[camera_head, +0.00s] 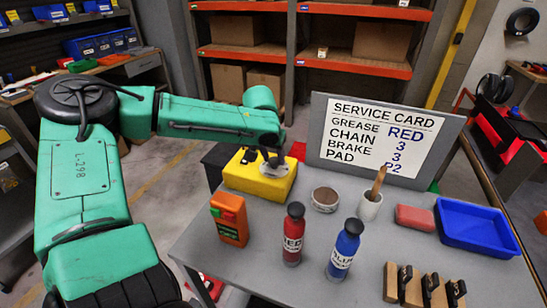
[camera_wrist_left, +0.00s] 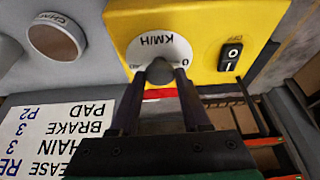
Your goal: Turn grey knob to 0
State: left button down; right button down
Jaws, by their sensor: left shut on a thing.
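A yellow box (camera_head: 262,187) stands at the back left of the grey table. In the left wrist view the box (camera_wrist_left: 205,20) carries a white KM/H dial (camera_wrist_left: 160,45) with a 0 mark at its right side. The grey knob (camera_wrist_left: 158,70) is on the dial. My left gripper (camera_head: 271,160) reaches down to the box. In the left wrist view my left gripper (camera_wrist_left: 158,82) has its two fingers shut on the knob. The fingers partly hide the knob, and I cannot tell where it points. My right gripper is not in view.
An orange device (camera_head: 229,219), a red bottle (camera_head: 293,234), a blue bottle (camera_head: 344,249), a cup (camera_head: 369,206) and a blue tray (camera_head: 475,228) occupy the tabletop.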

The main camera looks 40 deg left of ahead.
pick_arm(q)
jog(key=shift+c, duration=1.9)
grip_release()
jog(key=shift+r, duration=0.1)
jog(key=v, duration=1.4)
jog(key=shift+s+r, duration=0.15)
jog(key=shift+s, duration=0.05)
jog(key=shift+d, duration=0.1)
